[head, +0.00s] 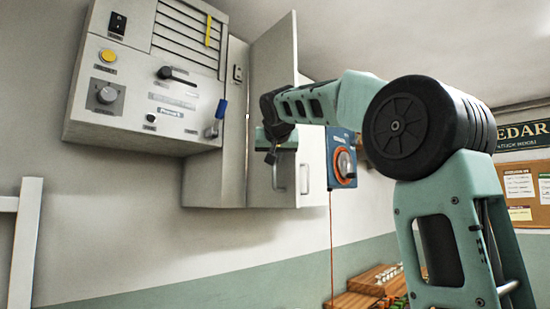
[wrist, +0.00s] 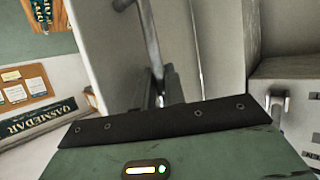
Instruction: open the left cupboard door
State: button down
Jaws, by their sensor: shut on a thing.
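The grey wall cupboard (head: 215,165) is in the middle of the head view. Its left door (head: 275,50) stands partly open, swung out from the cupboard. The left door's metal bar handle (head: 276,180) shows just below my gripper (head: 271,155). In the wrist view my gripper (wrist: 160,92) is shut around the handle bar (wrist: 150,38), close to the door's grey face (wrist: 95,45). The right door (head: 316,160) has its own handle (head: 304,179) and looks shut. My gripper and arm hide part of both doors.
A grey control box (head: 130,100) with knobs, a switch and a blue-gripped lever (head: 220,112) hangs left of the cupboard. A blue device with an orange-ringed dial (head: 343,165) is right of it. Wooden racks (head: 375,280) stand below right. The wall below the cupboard is clear.

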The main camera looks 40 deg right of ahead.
jog(key=c, duration=1.8)
grip_release()
jog(key=shift+w, duration=0.15)
jog(key=shift+o, duration=0.2)
jog(key=b+v, duration=0.3)
jog(key=v, duration=1.4)
jog(key=shift+s+r, duration=0.2)
jog(key=shift+s, duration=0.1)
jog(key=shift+w+f, duration=0.1)
